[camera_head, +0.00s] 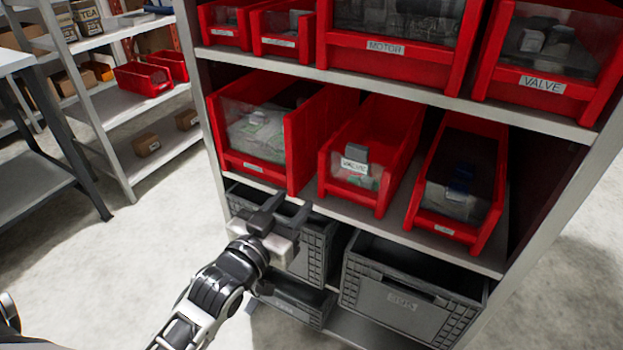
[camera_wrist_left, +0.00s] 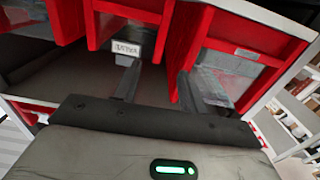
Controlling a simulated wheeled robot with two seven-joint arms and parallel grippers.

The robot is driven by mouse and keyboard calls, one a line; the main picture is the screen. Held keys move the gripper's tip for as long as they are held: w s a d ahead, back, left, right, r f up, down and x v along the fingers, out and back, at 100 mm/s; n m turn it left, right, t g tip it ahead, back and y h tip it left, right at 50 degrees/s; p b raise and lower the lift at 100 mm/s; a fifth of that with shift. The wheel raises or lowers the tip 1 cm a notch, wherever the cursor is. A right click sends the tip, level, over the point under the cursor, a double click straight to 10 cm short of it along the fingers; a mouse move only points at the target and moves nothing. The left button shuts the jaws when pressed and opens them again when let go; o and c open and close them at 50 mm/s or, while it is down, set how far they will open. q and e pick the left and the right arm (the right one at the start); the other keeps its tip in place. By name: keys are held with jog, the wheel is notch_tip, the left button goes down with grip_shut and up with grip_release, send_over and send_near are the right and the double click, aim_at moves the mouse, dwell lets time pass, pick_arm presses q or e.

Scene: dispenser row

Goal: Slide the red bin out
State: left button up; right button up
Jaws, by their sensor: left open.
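Several red bins stand on the rack. On its middle shelf are a large left bin (camera_head: 292,150), a middle bin labelled VALVE (camera_head: 352,182) and a right bin (camera_head: 430,222). Which one is the task's bin I cannot tell. My left gripper (camera_head: 287,207) is open and empty, low in front of the left and middle bins. In the left wrist view, its fingers (camera_wrist_left: 157,86) point toward the VALVE bin (camera_wrist_left: 142,14) and the left bin (camera_wrist_left: 266,37), overlapping their fronts in the picture. Contact cannot be told. My right gripper is not in view.
Upper red bins (camera_head: 392,50) fill the shelf above. Grey crates (camera_head: 400,305) stand below, close under the gripper. A white shelf edge (camera_head: 460,262) runs beneath the middle bins. The floor (camera_head: 150,235) to the left is open, with another rack (camera_head: 108,120) behind.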

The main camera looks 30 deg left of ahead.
aim_at(321, 169)
pick_arm(q)
jog(key=w, duration=1.1)
jog(key=shift+w+d+b, duration=0.1)
jog(key=shift+d+b, duration=0.1)
jog(key=shift+b, duration=0.1)
grip_shut()
